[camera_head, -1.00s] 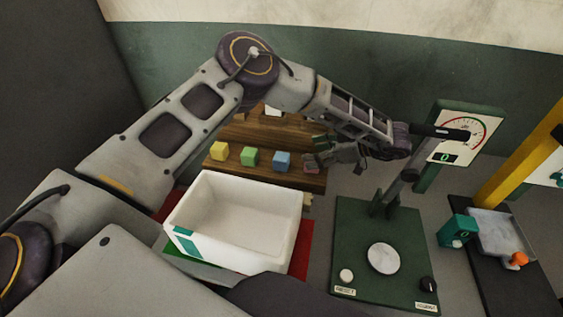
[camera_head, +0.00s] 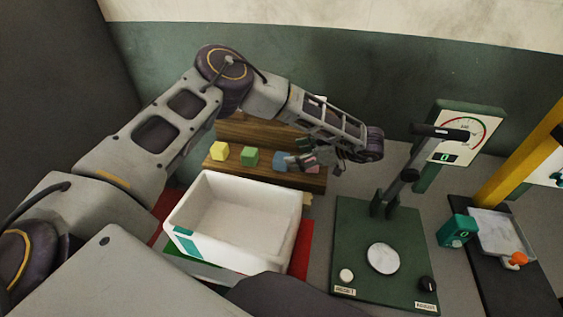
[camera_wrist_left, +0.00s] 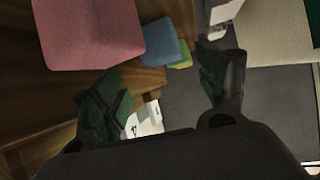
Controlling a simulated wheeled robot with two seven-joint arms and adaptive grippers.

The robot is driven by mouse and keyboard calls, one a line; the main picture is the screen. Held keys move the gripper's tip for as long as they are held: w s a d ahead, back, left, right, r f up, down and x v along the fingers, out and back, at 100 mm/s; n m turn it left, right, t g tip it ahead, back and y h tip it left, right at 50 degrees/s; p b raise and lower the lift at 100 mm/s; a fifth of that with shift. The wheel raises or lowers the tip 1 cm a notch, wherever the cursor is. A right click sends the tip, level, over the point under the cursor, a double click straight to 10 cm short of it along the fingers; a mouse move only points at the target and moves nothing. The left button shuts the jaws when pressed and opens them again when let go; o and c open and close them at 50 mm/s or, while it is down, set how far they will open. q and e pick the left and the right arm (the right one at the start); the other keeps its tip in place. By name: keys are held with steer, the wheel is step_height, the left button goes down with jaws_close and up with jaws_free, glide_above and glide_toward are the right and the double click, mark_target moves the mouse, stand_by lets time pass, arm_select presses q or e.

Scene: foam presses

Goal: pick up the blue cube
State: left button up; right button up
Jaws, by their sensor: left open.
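The blue cube (camera_head: 280,164) sits on the wooden shelf, right of the green cube (camera_head: 249,157). My left gripper partly covers it in the head view. In the left wrist view, the blue cube (camera_wrist_left: 160,42) shows between a large, near pink cube (camera_wrist_left: 90,32) and the green cube (camera_wrist_left: 181,54). My left gripper (camera_head: 300,160) is by the pink and blue cubes, near the shelf's right end. Its fingers (camera_wrist_left: 155,82) are spread in the left wrist view with nothing held between them. My right gripper does not show.
A yellow cube (camera_head: 219,151) sits left on the wooden shelf (camera_head: 228,173). A white open box (camera_head: 183,208) stands in front. A green press with a dial (camera_head: 463,133) stands right, and a scale-like station (camera_head: 505,235) is further right.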

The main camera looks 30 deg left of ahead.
mark_target(281, 161)
arm_select(q)
steer(key=shift+s+x, duration=0.15)
steer(key=shift+x, duration=0.6)
steer(key=shift+s+x, duration=0.15)
steer(key=shift+x, duration=1.75)
steer(key=shift+c, duration=0.3)
steer(key=c, duration=1)
